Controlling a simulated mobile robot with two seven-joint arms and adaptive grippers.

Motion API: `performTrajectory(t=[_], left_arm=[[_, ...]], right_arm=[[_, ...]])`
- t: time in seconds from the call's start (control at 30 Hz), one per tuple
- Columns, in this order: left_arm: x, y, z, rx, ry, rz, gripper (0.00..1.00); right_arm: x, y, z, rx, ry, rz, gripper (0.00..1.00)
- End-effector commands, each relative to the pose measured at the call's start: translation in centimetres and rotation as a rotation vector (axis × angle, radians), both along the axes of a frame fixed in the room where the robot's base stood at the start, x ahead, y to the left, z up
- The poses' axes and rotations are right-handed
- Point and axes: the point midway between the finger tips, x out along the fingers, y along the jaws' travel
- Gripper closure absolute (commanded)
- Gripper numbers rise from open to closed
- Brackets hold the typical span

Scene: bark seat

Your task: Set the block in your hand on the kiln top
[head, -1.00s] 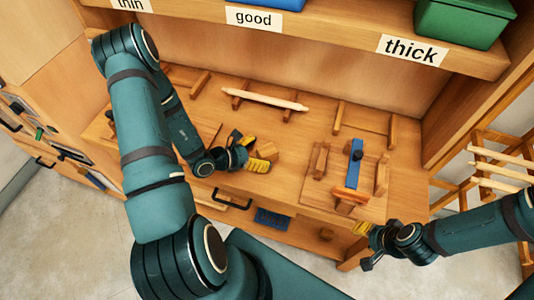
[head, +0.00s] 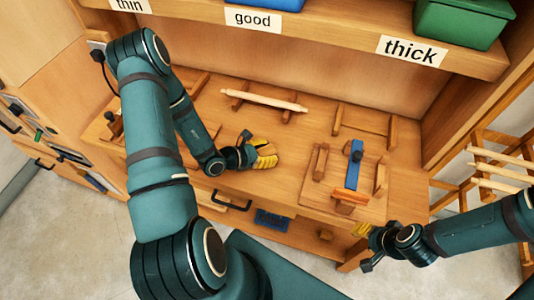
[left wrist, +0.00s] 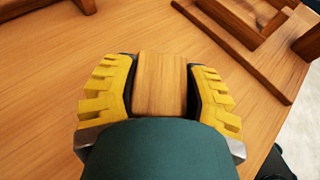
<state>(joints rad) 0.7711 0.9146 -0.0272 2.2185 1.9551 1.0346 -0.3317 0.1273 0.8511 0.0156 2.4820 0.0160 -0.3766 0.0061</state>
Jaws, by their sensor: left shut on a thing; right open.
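My left gripper (head: 265,154) is over the front middle of the wooden workbench (head: 310,135). In the left wrist view its yellow-padded fingers are shut on a plain wooden block (left wrist: 160,82), one finger on each side. The block is close over the bench top; whether it touches the wood I cannot tell. In the head view the fingers mostly hide the block. My right gripper (head: 364,240) is open and empty at the bench's front right edge. I see nothing that I can clearly name as a kiln.
A pale rod (head: 265,97) lies across two wooden supports at the back. A wooden jig with a blue bar (head: 354,172) stands to the right of my left gripper. Above is a shelf labelled thin, good and thick (head: 411,51), with a green bin (head: 462,22). A wooden rack stands far right.

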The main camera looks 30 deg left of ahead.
Motion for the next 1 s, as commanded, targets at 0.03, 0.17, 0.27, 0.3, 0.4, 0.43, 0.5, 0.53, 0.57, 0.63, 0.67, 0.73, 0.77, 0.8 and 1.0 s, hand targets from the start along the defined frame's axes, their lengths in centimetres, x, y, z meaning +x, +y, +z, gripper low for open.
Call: performTrajectory(t=[0.03,0.17,0.27,0.3,0.4,0.43,0.5,0.53,0.57,0.63,0.67,0.73,0.77,0.8,1.0], left_arm=[[0.0,0.0,0.1,0.0,-0.001,0.0,0.94],[0.1,0.1,1.3,0.002,-0.003,0.0,0.94],[0.0,0.0,3.1,0.002,-0.003,0.0,0.94],[0.1,0.1,3.9,0.003,-0.005,0.0,0.94],[0.1,0.0,5.9,0.003,-0.004,-0.001,0.94],[0.1,0.0,6.4,0.003,-0.004,-0.001,0.94],[0.0,0.0,7.6,0.003,-0.003,-0.001,0.94],[0.0,0.0,8.0,0.002,-0.003,0.0,0.94],[0.1,0.0,8.4,0.002,-0.004,-0.001,0.94],[0.0,0.0,9.1,0.001,-0.003,-0.001,0.94],[0.0,0.0,9.3,0.001,-0.002,-0.001,0.94],[0.0,0.0,9.3,0.0,-0.001,0.0,0.94],[0.0,0.0,9.1,0.0,0.0,0.0,0.94],[0.0,0.0,8.8,0.0,0.0,0.0,0.94],[0.2,-0.4,7.1,-0.001,-0.002,-0.001,0.94]], right_arm=[[0.0,0.0,0.0,0.0,0.0,0.0,0.53],[0.0,0.0,0.2,0.0,-0.001,0.0,0.53],[0.1,0.0,0.5,0.0,-0.002,-0.002,0.53],[0.1,0.0,0.6,0.0,-0.002,-0.002,0.53],[0.1,0.0,0.9,0.001,-0.003,-0.002,0.53],[0.1,0.0,1.0,0.001,-0.003,-0.002,0.53],[0.1,-0.1,1.2,0.001,-0.003,-0.002,0.53],[0.1,-0.1,1.2,0.002,-0.003,-0.002,0.53],[0.1,-0.1,1.3,0.002,-0.003,-0.002,0.53],[0.1,-0.1,1.4,0.002,-0.002,-0.001,0.53],[0.1,-0.1,1.3,0.002,-0.002,-0.001,0.53],[0.0,-0.1,1.0,0.002,-0.001,0.0,0.53],[0.0,0.0,0.7,0.002,0.0,0.0,0.53],[-0.1,0.0,0.3,0.002,0.001,0.002,0.53],[-0.5,0.1,-1.9,0.003,0.012,0.009,0.53]])
